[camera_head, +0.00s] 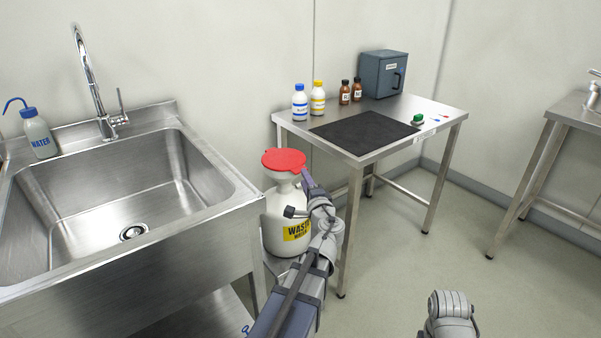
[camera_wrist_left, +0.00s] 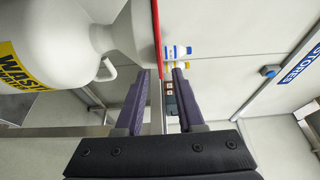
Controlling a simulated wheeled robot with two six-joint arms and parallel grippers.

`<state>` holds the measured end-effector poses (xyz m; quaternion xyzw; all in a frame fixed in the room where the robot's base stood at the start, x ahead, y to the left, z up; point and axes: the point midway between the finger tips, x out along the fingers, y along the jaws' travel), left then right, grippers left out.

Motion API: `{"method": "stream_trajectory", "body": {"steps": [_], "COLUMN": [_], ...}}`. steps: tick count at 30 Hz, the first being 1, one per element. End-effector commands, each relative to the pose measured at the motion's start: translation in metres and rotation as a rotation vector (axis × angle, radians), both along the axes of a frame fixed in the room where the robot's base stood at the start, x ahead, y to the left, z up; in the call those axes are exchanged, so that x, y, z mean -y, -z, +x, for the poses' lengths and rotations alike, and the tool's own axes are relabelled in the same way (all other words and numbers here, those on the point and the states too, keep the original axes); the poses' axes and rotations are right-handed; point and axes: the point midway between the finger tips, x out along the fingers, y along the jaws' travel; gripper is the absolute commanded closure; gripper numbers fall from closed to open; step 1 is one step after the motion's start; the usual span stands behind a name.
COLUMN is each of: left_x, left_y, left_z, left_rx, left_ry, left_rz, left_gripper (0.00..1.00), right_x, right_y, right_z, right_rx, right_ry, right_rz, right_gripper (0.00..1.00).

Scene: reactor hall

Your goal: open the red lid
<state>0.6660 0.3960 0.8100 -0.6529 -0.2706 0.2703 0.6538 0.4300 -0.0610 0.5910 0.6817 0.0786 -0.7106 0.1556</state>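The red lid (camera_head: 284,160) sits on top of the white waste water container (camera_head: 280,222), between the sink and the metal table. It looks closed and roughly level. My left gripper (camera_head: 305,178) is at the lid's right edge. In the left wrist view the gripper (camera_wrist_left: 159,72) is open, its two purple fingers apart. The lid (camera_wrist_left: 158,38) shows there edge-on as a thin red strip reaching to the gap between the fingertips. I cannot tell if a finger touches it. The container (camera_wrist_left: 70,45) is at the upper left there. My right gripper is not in view.
The steel sink (camera_head: 225,190) stands close on the left, with a water bottle (camera_head: 38,135) on it. The metal table (camera_head: 440,112) on the right holds several bottles, a black mat (camera_head: 365,132) and a grey box (camera_head: 383,75). Floor is free at the right.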

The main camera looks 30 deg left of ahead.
Motion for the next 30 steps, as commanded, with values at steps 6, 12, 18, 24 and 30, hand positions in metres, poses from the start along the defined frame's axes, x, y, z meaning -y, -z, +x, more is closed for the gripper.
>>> {"method": "stream_trajectory", "body": {"steps": [6,12,18,24,30], "left_x": [-0.026,-0.040,-0.041,-0.041,-0.041], "left_y": [0.000,0.000,0.000,0.000,0.000], "left_z": [0.027,0.041,0.041,0.041,0.041], "left_rx": [0.001,0.000,0.000,0.000,0.000], "left_ry": [-0.003,-0.001,-0.001,-0.001,-0.001], "left_rz": [-0.001,-0.001,-0.001,-0.001,-0.001], "left_gripper": [0.62,0.62,0.62,0.78,1.00], "right_x": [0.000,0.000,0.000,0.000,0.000], "right_y": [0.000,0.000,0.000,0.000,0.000], "right_z": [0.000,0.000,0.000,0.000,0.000], "right_rx": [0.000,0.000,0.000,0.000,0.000], "right_ry": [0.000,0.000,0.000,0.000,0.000], "right_rz": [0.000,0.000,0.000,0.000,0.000], "right_gripper": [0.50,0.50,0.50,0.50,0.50]}}
